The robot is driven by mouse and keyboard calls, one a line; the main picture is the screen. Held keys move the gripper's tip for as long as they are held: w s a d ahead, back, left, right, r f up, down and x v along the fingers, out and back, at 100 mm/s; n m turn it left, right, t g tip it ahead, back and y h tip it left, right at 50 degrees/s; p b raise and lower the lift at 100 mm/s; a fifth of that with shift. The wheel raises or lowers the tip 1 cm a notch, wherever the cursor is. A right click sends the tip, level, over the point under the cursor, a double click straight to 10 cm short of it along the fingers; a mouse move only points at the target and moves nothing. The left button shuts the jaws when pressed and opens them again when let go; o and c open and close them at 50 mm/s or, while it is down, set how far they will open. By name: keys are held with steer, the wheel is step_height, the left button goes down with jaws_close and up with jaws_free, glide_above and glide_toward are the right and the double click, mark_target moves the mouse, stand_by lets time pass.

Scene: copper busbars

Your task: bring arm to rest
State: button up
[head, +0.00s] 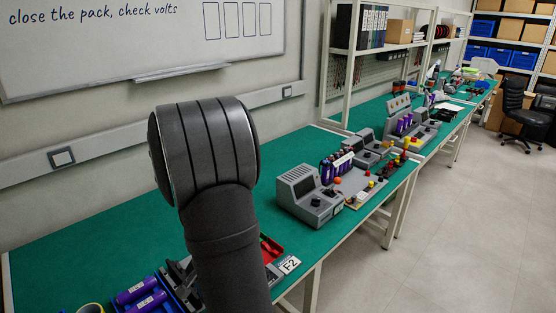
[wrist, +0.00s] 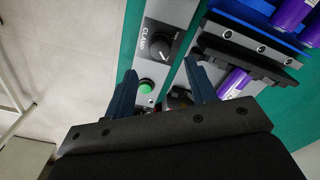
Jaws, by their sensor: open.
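My gripper (wrist: 160,72) shows in the wrist view with its two dark blue fingers spread apart and nothing between them. Beyond the fingers is a grey panel (wrist: 172,14) marked CLAMP, with a black knob (wrist: 160,47) and a green button (wrist: 146,86). I cannot tell how far the fingertips are from it. In the head view, my thick dark arm link fills the middle and hides part of the bench. My gripper does not show there.
A grey device (head: 311,194) stands to the right, beside more purple cells (head: 336,168). The bench's left rear is clear.

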step_height(320, 180, up, 11)
step_height(320, 180, down, 18)
steer(key=shift+r, duration=0.15)
steer(key=n, duration=0.3)
steer(key=shift+r, duration=0.1)
steer(key=n, duration=1)
steer(key=shift+n, duration=0.4)
stand_by(0.4)
